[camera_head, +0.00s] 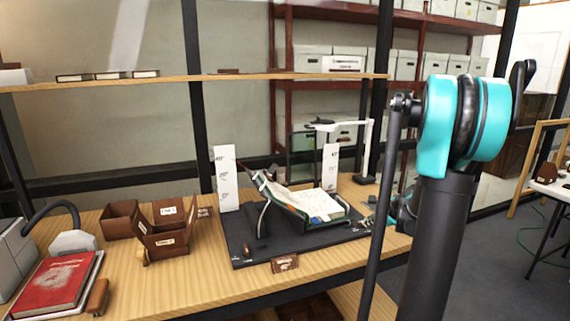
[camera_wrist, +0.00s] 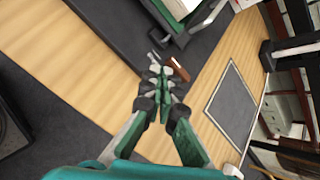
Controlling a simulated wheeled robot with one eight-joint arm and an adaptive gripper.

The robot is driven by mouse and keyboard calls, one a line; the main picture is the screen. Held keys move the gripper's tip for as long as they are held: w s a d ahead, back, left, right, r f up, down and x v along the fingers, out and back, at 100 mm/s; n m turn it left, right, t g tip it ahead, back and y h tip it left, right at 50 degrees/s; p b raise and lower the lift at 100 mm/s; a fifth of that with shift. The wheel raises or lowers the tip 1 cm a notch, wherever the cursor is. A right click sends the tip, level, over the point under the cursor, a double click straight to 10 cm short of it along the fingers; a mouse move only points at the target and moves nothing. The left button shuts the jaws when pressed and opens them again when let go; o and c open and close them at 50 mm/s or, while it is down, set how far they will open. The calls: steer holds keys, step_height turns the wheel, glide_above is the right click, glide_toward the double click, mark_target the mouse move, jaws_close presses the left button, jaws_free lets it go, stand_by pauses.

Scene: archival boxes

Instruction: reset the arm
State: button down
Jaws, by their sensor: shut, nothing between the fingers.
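My gripper (camera_wrist: 166,78) shows in the wrist view with its green and black fingers drawn together at the tips and nothing between them. Beyond its tips lie a small brown block (camera_wrist: 178,68) and a small metallic piece on the dark mat (camera_wrist: 105,22); I cannot tell whether the fingers touch anything. In the head view, my teal and black arm stands at the right and hides part of the bench's right end. Small teal parts beside it there are too small to make out clearly.
The wooden bench (camera_head: 200,292) carries a dark mat (camera_head: 238,250) with a book cradle (camera_head: 300,212), white upright scale cards (camera_head: 227,178), brown open boxes (camera_head: 120,220) and a red book (camera_head: 58,282). A shelf (camera_head: 230,78) runs above it. Archival boxes (camera_head: 408,65) fill the rack behind.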

steer(key=s+a+n, duration=0.2)
steer(key=s, duration=0.1)
steer(key=s+a+n+g, duration=0.1)
steer(key=s+a+n, duration=0.2)
steer(key=s+a+f+n, duration=0.1)
steer(key=s+a+n, duration=0.1)
steer(key=s, duration=0.1)
steer(key=shift+s+a+n+g+h, duration=0.15)
steer(key=shift+a+n+g+h, duration=0.15)
steer(key=shift+n+g+h, duration=0.1)
steer(key=s+a+f+n+g+h, duration=0.1)
steer(key=s+a+f+n, duration=0.1)
steer(key=s+n, duration=0.6)
steer(key=s+a+f+n+g+h, duration=0.1)
steer(key=s+a+f+n+h, duration=0.1)
steer(key=s+n, duration=0.6)
steer(key=s+f, duration=0.1)
steer(key=s, duration=0.3)
steer(key=shift+s+a+f+n, duration=0.15)
steer(key=shift+s+f+n, duration=0.15)
